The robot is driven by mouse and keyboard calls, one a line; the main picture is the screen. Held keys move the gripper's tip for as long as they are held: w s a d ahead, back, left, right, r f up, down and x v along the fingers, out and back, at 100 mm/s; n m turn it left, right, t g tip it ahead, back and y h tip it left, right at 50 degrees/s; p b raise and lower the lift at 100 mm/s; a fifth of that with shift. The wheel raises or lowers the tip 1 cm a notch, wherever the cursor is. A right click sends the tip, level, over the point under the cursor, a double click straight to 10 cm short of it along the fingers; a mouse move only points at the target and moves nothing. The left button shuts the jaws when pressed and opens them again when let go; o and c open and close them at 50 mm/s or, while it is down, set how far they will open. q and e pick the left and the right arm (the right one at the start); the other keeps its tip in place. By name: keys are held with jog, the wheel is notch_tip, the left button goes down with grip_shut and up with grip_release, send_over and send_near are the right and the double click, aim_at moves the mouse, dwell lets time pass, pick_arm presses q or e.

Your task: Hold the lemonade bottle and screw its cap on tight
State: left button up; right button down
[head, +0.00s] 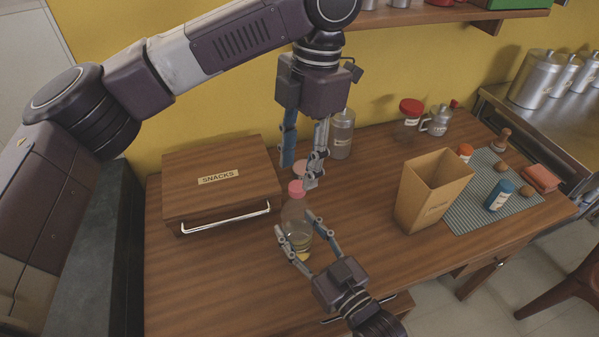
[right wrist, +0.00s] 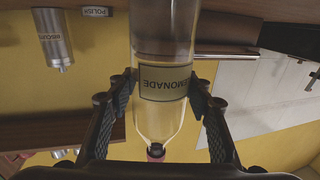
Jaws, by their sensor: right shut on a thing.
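The lemonade bottle (head: 294,212) is clear glass and stands upright near the middle of the table. Its pink-red cap (head: 296,187) sits at the top of the neck; how tightly it sits cannot be told. My right gripper (head: 294,232) is shut on the bottle's body from the front. The right wrist view shows the bottle (right wrist: 163,45) upside down, its LEMONADE label between the two fingers. My left gripper (head: 300,174) points down from above with its fingers apart. Its fingertips are just above and behind the cap, and I see nothing between them.
A wooden SNACKS box (head: 220,180) stands to the left. A cardboard box (head: 433,192) and a striped mat (head: 462,216) with small items are on the right. The table's front left is clear.

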pick_arm(q)
jog(key=shift+r, duration=0.45)
jog(key=shift+c, duration=0.3)
